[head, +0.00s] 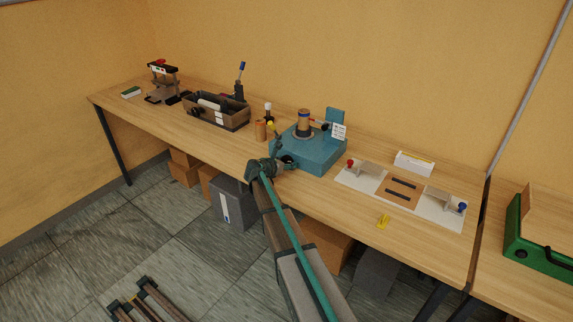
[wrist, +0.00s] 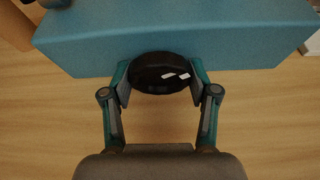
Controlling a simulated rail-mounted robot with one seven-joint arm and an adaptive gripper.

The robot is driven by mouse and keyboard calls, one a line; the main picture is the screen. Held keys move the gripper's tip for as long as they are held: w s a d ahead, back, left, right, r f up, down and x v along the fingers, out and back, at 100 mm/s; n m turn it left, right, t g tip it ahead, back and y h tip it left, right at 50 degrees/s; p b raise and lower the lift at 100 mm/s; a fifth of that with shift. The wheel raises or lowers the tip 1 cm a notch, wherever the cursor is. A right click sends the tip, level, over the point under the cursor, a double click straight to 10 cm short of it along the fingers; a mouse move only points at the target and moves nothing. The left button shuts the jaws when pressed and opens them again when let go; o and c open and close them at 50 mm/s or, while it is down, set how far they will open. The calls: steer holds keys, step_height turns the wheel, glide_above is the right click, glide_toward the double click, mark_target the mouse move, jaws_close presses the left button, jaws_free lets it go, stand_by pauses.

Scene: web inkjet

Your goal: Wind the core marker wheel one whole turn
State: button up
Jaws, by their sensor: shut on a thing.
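The core marker is a teal box (head: 318,156) on the long wooden table, with a brown core (head: 304,120) standing on its top and a white label card (head: 338,131) at its back right. A black round wheel (wrist: 160,72) with white marks sits at the front face of the teal body (wrist: 220,40). It also shows in the head view (head: 288,161), partly hidden by my gripper (head: 281,163). In the wrist view my gripper (wrist: 161,80) is shut on the wheel, one finger against each side. The wheel's rear and its shaft are hidden.
A white board with fixtures (head: 363,184) lies right. Bare tabletop (head: 200,138) shows at front left.

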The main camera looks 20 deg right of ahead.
steer(key=m+b, duration=0.1)
steer(key=b, duration=0.1)
steer(key=t+b, duration=0.1)
steer(key=shift+s+f+m+b, duration=0.1)
steer(key=shift+f+m+b, duration=0.2)
steer(key=shift+m+b, duration=0.1)
steer(key=shift+r+m+t+y+b, duration=0.35)
steer(key=shift+m+t+b, duration=0.15)
steer(key=shift+b, duration=0.15)
steer(key=o, duration=1.2)
steer(key=shift+c, duration=0.2)
steer(key=v, duration=1.2)
